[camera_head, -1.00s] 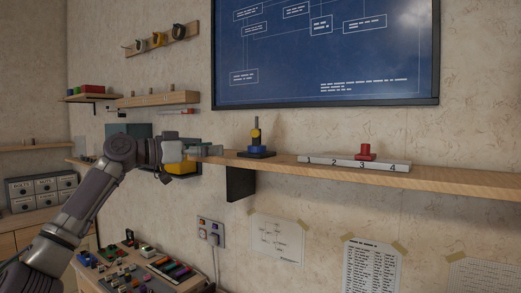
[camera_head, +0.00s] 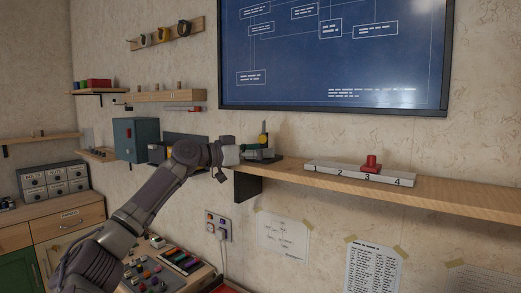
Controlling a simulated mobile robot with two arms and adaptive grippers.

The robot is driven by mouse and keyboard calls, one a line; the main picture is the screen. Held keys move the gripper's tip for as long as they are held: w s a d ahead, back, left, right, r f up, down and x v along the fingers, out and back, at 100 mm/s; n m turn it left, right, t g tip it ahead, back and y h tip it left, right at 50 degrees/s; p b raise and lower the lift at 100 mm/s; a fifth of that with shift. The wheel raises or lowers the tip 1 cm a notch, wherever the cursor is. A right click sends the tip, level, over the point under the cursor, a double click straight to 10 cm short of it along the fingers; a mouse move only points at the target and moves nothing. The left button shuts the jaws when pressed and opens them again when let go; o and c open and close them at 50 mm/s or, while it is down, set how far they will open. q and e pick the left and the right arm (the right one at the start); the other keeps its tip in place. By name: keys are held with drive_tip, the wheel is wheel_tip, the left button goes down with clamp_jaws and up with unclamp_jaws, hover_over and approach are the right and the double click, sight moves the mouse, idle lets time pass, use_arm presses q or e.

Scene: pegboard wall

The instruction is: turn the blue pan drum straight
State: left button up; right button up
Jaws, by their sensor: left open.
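The small pan device stands upright at the left end of the wooden wall shelf. Its yellow upper part (camera_head: 263,140) and part of its dark base (camera_head: 266,158) show. The blue drum is mostly hidden behind my gripper, so I cannot tell which way it faces. My left gripper (camera_head: 258,151) is open, with its fingers level with the drum in the picture. I cannot tell whether they touch it. My right gripper is not in view.
A white numbered strip (camera_head: 331,173) with a red slider (camera_head: 371,163) lies on the shelf (camera_head: 451,194) to the right. A blueprint panel (camera_head: 333,55) hangs above. Below are an outlet (camera_head: 217,223) and a control desk with buttons. A teal box (camera_head: 136,139) is at left.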

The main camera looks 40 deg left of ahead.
use_arm(q)
drive_tip(key=c, duration=1.1)
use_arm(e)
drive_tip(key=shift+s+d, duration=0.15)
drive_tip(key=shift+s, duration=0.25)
